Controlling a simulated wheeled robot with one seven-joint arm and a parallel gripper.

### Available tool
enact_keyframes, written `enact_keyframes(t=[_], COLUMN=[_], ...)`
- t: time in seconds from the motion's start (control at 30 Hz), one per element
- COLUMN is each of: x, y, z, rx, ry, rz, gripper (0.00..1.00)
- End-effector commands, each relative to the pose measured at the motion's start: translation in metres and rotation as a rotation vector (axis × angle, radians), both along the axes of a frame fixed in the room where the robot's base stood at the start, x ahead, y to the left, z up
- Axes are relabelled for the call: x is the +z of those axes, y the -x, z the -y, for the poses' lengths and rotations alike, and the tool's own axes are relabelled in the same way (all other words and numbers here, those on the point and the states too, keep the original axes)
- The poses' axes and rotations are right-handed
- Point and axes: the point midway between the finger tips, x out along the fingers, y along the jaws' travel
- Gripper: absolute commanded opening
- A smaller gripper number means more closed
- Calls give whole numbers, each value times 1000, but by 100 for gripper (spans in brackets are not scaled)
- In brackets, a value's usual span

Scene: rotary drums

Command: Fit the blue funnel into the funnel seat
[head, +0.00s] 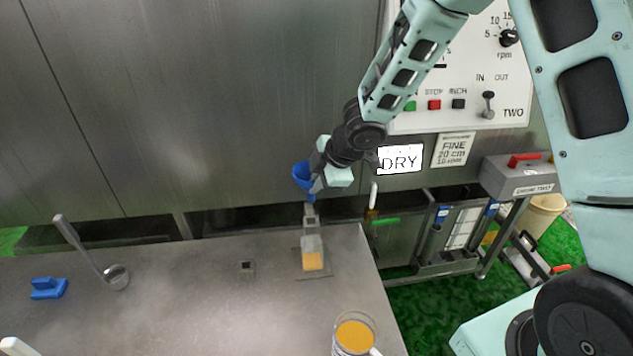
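The blue funnel (302,177) is upright, its wide mouth up and its narrow spout pointing down. My gripper (322,170) is shut on the funnel's right side, above the far edge of the table. A small grey fitting (310,219), which looks like the funnel seat, stands just below the spout and above a clear container (312,248) with orange material in its bottom. The spout tip is close to the top of the fitting. I cannot tell whether they touch or whether the spout is inside it.
The grey table (190,295) carries a metal ladle (92,260), a blue block-like piece (48,288), a small dark square fitting (247,267) and a mug of orange material (354,335). A metal wall (190,110) and a control panel (465,75) stand behind.

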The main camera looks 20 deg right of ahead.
Motion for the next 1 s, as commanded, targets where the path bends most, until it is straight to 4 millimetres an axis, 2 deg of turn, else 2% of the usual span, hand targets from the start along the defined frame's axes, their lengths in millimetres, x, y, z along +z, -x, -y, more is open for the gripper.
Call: enact_keyframes(t=[0.27,0.8,1.0], x=[-4,-50,-58], y=[0,0,0], z=[0,0,0], rx=[-1,-1,-1], ry=[1,1,0], rz=[6,6,7], gripper=[0,0,0])
